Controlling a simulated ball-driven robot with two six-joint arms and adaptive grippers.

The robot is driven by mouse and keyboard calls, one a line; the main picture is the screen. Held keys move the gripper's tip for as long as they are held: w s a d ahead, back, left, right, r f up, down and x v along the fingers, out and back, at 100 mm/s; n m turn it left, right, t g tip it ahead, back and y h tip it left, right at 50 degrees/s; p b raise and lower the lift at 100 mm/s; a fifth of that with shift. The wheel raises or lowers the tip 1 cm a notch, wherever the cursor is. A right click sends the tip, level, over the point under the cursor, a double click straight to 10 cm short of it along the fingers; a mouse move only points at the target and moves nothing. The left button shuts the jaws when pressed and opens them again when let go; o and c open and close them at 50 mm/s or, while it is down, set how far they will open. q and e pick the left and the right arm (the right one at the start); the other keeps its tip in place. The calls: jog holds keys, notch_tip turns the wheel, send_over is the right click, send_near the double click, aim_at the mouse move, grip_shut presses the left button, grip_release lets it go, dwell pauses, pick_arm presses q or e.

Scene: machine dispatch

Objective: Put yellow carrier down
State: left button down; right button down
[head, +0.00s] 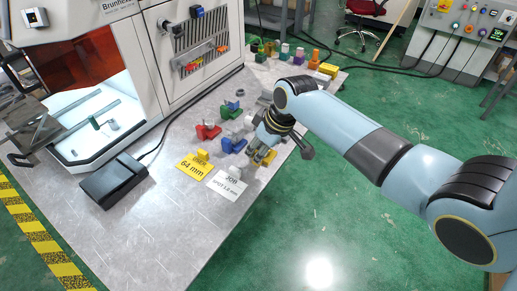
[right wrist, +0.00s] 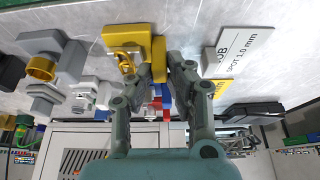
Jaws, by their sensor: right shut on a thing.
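My right gripper (head: 262,152) is low over the near right part of the metal table, beside the white job card. In the right wrist view its two fingers (right wrist: 160,70) are closed around the upright part of the yellow carrier (right wrist: 158,50). The carrier's wider yellow block (right wrist: 122,35) extends to the left of the fingers. In the head view the yellow carrier (head: 268,156) shows just past the fingertips, partly hidden by the gripper. I cannot tell whether it touches the table. My left gripper is not in view.
The job card (head: 227,185) and yellow 64 mm card (head: 192,168) lie left of the gripper. Red (head: 208,131), blue (head: 232,146) and green (head: 231,110) carriers stand close behind. Grey parts (right wrist: 45,98) lie beside the gripper. A black box (head: 113,181) sits near the machine.

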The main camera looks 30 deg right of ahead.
jog(key=c, duration=1.3)
grip_release()
jog(key=shift+o, duration=0.2)
